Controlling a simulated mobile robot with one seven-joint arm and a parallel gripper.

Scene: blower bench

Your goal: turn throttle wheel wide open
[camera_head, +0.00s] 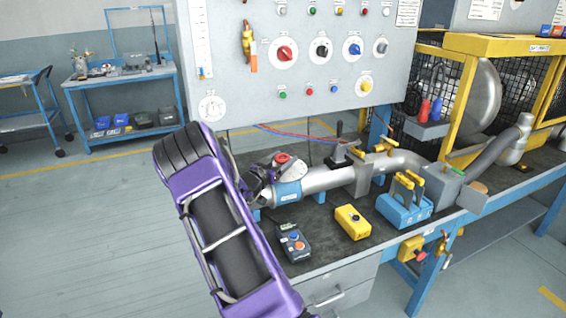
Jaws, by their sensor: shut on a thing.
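A small red wheel (283,158), which I take for the throttle wheel, sits on top of the grey pipe (325,181) near its left open end, above a light blue band (288,191). My purple arm reaches in from the front left. My gripper (266,176) is at the pipe's left end, right beside the wheel, and is shut on it as far as the picture shows. The fingertips are small and dark, and the arm hides part of the contact. The wheel's exact turn cannot be read.
A dark lever (340,146) stands behind the pipe. A grey control box (294,243), a yellow box (352,222) and a blue holder (404,208) stand in front on the bench. The panel (300,80) rises behind. A yellow cage (490,45) closes the right side.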

